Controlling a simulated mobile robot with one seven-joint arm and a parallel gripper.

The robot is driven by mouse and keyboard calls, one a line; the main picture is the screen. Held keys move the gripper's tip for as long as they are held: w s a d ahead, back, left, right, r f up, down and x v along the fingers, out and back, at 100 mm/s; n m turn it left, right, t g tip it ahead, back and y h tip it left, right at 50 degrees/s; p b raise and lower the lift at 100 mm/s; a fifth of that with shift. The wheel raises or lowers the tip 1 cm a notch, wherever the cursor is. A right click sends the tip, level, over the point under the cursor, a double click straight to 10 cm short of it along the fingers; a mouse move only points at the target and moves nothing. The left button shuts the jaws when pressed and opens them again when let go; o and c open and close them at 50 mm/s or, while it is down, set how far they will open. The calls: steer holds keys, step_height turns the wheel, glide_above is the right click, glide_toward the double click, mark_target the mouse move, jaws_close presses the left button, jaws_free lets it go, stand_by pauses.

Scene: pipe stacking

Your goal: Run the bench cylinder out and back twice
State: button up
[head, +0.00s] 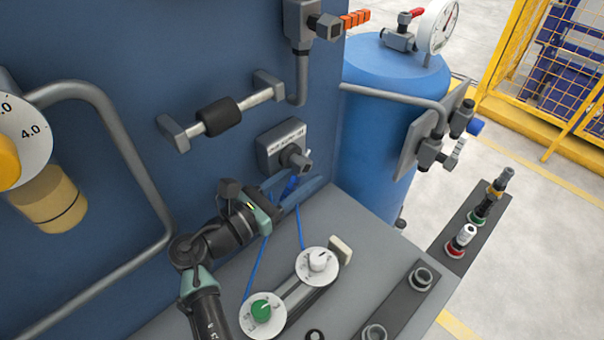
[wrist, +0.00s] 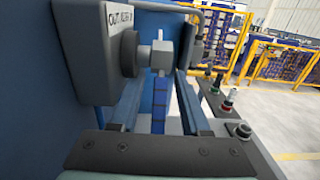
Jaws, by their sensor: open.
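The bench cylinder (head: 305,291) lies on the grey bench top between a dial with a green knob (head: 262,309) and a dial with a white knob (head: 318,262). A pale block (head: 341,249) stands just beyond its far end. A grey valve box (head: 281,147) with a label and a small lever (head: 297,157) is on the blue panel. My gripper (head: 301,189) is open and empty just below the lever. In the wrist view the lever (wrist: 159,54) shows ahead between my fingers (wrist: 154,110); I cannot tell whether they touch it.
Blue tubes (head: 300,228) run close to my gripper down to the cylinder. A bar handle (head: 219,117) and a bent grey pipe (head: 113,135) stick out from the panel. A blue tank (head: 385,95) stands behind the bench. Fittings (head: 462,238) lie on a strip at the right.

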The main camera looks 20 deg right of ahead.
steer(key=shift+w+d, duration=0.1)
steer(key=shift+d, duration=0.15)
jaws_close()
stand_by(1.4)
